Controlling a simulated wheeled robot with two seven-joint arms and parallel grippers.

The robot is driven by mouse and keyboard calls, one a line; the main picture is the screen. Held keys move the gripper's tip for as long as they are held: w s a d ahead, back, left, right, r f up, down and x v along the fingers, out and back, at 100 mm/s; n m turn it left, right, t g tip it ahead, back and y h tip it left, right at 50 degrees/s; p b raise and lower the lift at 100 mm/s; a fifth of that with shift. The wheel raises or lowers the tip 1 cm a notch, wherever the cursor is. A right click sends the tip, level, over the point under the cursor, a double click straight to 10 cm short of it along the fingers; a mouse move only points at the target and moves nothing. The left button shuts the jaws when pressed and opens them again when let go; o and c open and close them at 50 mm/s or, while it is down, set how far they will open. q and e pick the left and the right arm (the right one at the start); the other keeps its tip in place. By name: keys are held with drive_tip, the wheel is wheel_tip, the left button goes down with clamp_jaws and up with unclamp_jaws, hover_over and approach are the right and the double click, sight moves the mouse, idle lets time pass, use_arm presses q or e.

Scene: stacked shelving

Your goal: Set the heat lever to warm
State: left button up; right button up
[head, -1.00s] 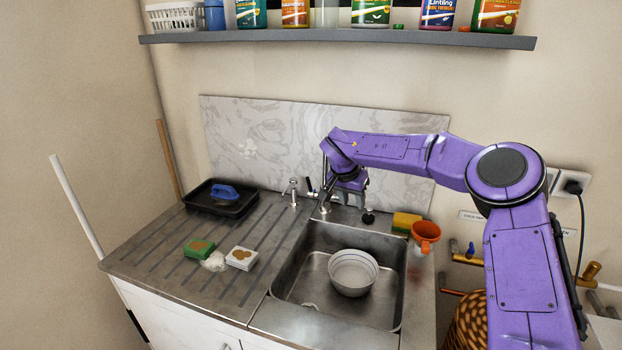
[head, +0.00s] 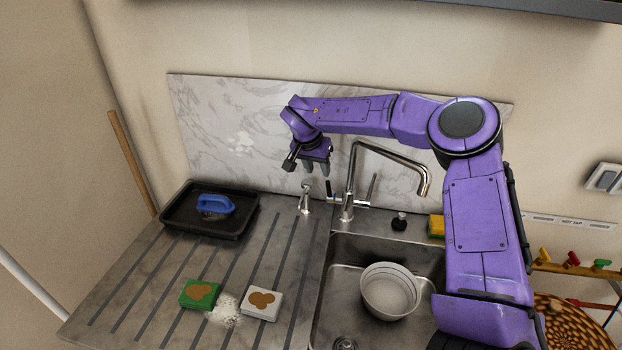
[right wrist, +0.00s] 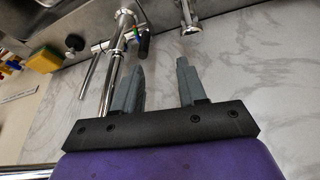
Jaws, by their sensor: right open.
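The chrome tap (head: 352,175) stands behind the sink with an angled spout. It has a lever with a black grip (head: 329,190) on its left side and a slim chrome lever (head: 373,188) on its right. In the right wrist view the black grip (right wrist: 143,43) is close beyond the fingers, and the chrome lever (right wrist: 89,76) is further left. My left gripper is out of view.
A soap dispenser (head: 305,198) stands just left of the tap. A black stopper (head: 399,221) and yellow sponge (head: 437,226) are to its right. A bowl (head: 390,290) sits in the sink. The marble splashback (head: 225,135) is close behind my gripper.

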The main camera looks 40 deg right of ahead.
sight(330, 187)
drive_tip(key=d+f, duration=0.1)
drive_tip(key=f, duration=0.1)
drive_tip(key=s+d+f+p, duration=0.1)
drive_tip(key=f, duration=0.2)
drive_tip(key=s+d+f+p, duration=0.1)
drive_tip(key=f, duration=0.1)
drive_tip(key=shift+d+f, duration=0.2)
drive_tip(key=shift+f, duration=0.05)
drive_tip(key=shift+w+a+f, duration=0.1)
drive_tip(key=shift+w+f, duration=0.1)
drive_tip(key=shift+w, duration=0.1)
drive_tip(key=shift+w+f, duration=0.15)
drive_tip(key=shift+f, duration=0.05)
drive_tip(key=shift+d+f, duration=0.1)
drive_tip(key=shift+d, duration=0.3)
drive_tip(key=shift+c, duration=1)
drive_tip(key=shift+d, duration=0.1)
drive_tip(key=c, duration=0.5)
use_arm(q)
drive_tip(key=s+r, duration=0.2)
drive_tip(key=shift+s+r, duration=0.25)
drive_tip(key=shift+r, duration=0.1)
use_arm(e)
drive_tip(key=shift+a, duration=0.2)
clamp_jaws()
